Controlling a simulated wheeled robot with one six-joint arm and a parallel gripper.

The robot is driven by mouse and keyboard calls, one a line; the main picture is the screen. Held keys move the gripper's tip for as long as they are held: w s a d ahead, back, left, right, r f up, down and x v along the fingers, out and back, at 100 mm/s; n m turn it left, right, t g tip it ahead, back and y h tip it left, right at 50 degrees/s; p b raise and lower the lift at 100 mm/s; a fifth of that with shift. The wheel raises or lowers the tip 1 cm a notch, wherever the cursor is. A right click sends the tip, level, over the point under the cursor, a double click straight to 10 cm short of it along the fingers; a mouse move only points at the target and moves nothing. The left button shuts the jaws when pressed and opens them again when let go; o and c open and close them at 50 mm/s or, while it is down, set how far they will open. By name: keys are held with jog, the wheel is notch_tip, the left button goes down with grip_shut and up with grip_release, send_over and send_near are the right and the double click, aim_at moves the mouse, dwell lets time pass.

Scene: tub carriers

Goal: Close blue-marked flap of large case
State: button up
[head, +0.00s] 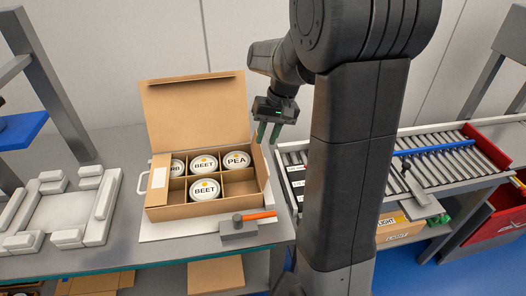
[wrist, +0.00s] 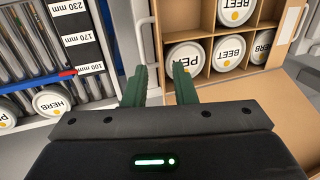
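The large case (head: 170,213) is an open cardboard box with its big lid (head: 197,108) raised at the back. Dividers form compartments; a PEA tub (head: 237,160), two BEET tubs and a partly hidden tub sit inside, and at least one cell is empty. No blue mark is visible on any flap. My gripper (head: 268,135) is above the case's back right corner, fingers pointing down, apart and empty. In the wrist view the green fingers (wrist: 160,84) are beside the case wall (wrist: 157,35).
A grey tool with an orange handle (head: 254,216) lies at the case's front. A white fixture (head: 62,208) is at left. A roller conveyor (head: 430,160) with a blue bar is at right. The wrist view shows a size scale (wrist: 75,35) and tubs beyond the case.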

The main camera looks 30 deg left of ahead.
aim_at(261, 151)
jog(key=x, duration=0.6)
jog(key=shift+s+f, duration=0.1)
jog(key=shift+f, duration=0.15)
grip_shut()
